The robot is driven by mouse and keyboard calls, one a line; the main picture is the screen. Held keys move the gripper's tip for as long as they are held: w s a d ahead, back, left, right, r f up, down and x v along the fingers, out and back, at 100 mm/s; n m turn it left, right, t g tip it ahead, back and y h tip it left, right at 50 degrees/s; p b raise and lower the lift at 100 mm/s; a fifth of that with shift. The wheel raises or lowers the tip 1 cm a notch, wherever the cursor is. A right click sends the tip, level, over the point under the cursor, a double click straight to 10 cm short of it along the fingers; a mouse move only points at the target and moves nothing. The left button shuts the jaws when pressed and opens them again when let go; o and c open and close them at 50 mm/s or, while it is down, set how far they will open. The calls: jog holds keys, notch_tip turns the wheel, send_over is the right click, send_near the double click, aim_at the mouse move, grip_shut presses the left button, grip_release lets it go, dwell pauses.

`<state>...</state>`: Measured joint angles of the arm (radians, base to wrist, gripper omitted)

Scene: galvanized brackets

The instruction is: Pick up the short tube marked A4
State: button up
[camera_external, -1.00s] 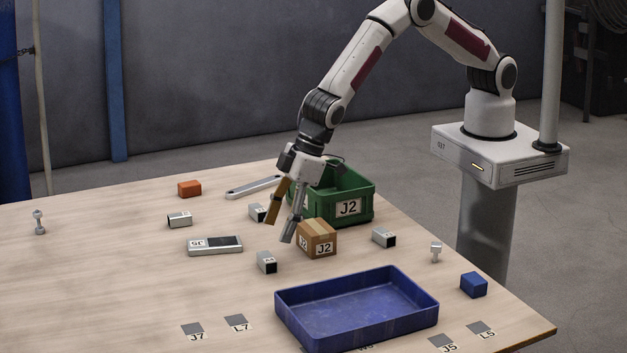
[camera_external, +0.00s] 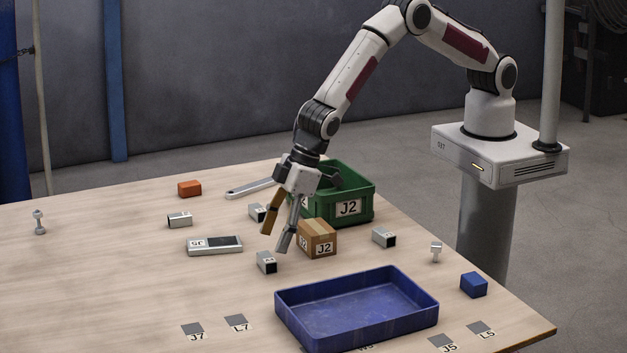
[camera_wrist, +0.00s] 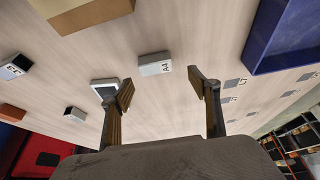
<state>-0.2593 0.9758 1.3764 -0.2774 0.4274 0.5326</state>
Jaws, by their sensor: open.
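The short tube marked A4 (camera_wrist: 155,64) is a small galvanized piece lying on the table, its label legible in the wrist view. In the external view the tube (camera_external: 266,262) lies in front of the cardboard box, just below the fingertips in the picture. My gripper (camera_external: 275,241) is open and empty above the table, its fingers pointing down. In the wrist view the tube shows ahead of the spread fingertips (camera_wrist: 161,88), slightly left of the middle of the gap, and nothing is between the fingers.
A cardboard box (camera_external: 318,239) stands right of my gripper, with a green bin (camera_external: 359,207) behind it. A blue tray (camera_external: 357,328) is at the front. A flat grey device (camera_external: 214,246) lies left. Other short tubes lie at left (camera_external: 180,220) and right (camera_external: 384,237).

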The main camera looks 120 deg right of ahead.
aim_at(266, 257)
jog(key=shift+d+x, duration=0.2)
jog(key=shift+x, duration=0.6)
jog(key=shift+d+x, duration=0.15)
jog(key=shift+x, duration=1.6)
jog(key=c, duration=1.2)
